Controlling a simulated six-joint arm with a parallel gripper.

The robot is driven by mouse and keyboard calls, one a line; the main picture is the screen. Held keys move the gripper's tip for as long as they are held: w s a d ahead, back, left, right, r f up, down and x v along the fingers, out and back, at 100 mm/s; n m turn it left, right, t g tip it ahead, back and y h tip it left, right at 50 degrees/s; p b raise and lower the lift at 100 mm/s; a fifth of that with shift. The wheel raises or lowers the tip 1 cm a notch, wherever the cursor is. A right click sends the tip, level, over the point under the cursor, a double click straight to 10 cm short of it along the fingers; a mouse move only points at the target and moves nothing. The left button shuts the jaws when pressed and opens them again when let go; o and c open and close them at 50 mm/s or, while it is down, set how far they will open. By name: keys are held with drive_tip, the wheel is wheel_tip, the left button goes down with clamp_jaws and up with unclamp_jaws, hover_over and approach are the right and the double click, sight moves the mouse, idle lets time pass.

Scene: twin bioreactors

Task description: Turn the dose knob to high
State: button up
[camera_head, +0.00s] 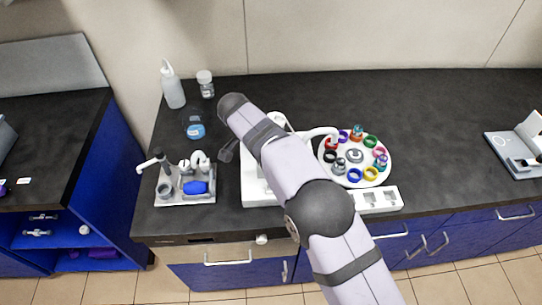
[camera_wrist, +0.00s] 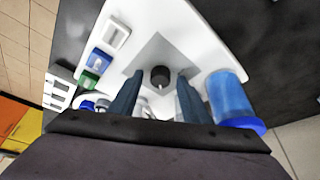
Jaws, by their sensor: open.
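In the wrist view a round black knob (camera_wrist: 160,75) sits on a grey diamond-shaped plate (camera_wrist: 143,63) on a white panel (camera_wrist: 185,25). A pale mark on the knob points toward the bottom of the picture. My gripper (camera_wrist: 158,88) is open and empty. Its two dark blue fingers lie to the left and right of the knob in the picture; I cannot tell how far above the knob they are. In the head view my arm covers much of the white device (camera_head: 258,194), and the knob is hidden. My gripper is mostly hidden there too.
In the wrist view a blue cylinder (camera_wrist: 232,95) stands close to the right finger, and blue and green squares (camera_wrist: 92,72) are at left. In the head view a white carousel (camera_head: 350,182) of coloured rings is right of my arm, and a small station (camera_head: 172,200) is left.

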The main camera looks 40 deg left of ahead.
drive_tip(key=shift+r, duration=0.1)
drive_tip(key=b+v, duration=0.1)
drive_tip(key=v, duration=0.6)
drive_tip(key=shift+s, duration=0.1)
idle(0.3)
drive_tip(key=w+d+n+g, duration=0.1)
drive_tip(key=w+d, duration=0.3)
drive_tip(key=d, duration=0.5)
drive_tip(key=w+d+g, duration=0.1)
drive_tip(key=w+d, duration=0.2)
drive_tip(key=d, duration=0.7)
drive_tip(key=w+d+n+g, duration=0.1)
drive_tip(key=w+d, duration=0.3)
drive_tip(key=d, duration=0.5)
drive_tip(key=s+d+f+g, duration=0.1)
drive_tip(key=s+d, duration=0.2)
drive_tip(key=d, duration=0.5)
drive_tip(key=s+d+f, duration=0.2)
drive_tip(key=s+d, duration=0.2)
drive_tip(key=d, duration=0.4)
drive_tip(key=s+d+f+y, duration=0.1)
drive_tip(key=s+d+f, duration=0.2)
drive_tip(key=s+d, duration=0.4)
drive_tip(key=s, duration=0.3)
drive_tip(key=shift+s+d+f, duration=0.3)
